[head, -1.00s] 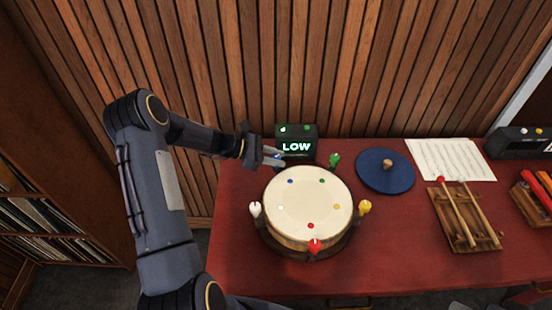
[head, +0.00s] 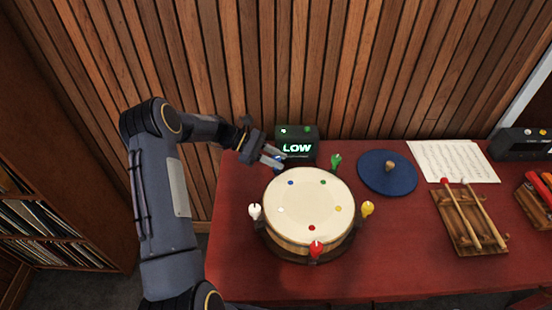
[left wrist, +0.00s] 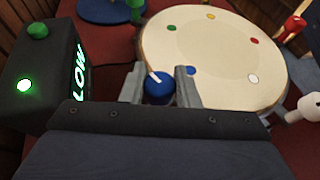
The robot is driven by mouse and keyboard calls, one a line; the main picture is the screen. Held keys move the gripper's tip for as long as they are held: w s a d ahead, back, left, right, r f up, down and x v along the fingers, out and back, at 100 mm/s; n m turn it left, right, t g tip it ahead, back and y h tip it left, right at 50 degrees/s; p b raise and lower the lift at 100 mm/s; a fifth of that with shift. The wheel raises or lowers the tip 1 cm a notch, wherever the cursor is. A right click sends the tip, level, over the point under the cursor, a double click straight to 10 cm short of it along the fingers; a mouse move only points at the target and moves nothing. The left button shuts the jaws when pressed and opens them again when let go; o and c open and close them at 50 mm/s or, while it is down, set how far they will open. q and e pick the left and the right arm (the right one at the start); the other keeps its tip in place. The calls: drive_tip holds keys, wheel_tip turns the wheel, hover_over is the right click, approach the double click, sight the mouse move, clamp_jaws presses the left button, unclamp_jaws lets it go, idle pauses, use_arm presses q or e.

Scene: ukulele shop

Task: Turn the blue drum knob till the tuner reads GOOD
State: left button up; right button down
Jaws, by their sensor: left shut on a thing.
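The drum (head: 308,205) sits on the red table with white, red, yellow and green knobs around its rim. The blue knob (left wrist: 158,88), with a white pointer mark on top, is between the fingers of my left gripper (left wrist: 159,84) in the left wrist view. My left gripper, seen from above in the head view (head: 273,157), is shut on this knob at the drum's back left and partly hides it. The tuner (head: 297,146) is a black box just behind the drum, and its screen reads LOW. My right gripper is not in view.
A round blue pad (head: 387,173) with a wooden knob lies right of the drum. A wood-slat wall stands behind.

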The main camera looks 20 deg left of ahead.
use_arm(q)
drive_tip(key=o, duration=1)
drive_tip(key=shift+a, duration=0.15)
drive_tip(key=shift+a+r, duration=0.1)
drive_tip(key=shift+a, duration=0.25)
drive_tip(key=b+v, duration=0.1)
drive_tip(key=v, duration=0.6)
drive_tip(key=shift+s+b, duration=0.1)
drive_tip(key=shift+b, duration=0.3)
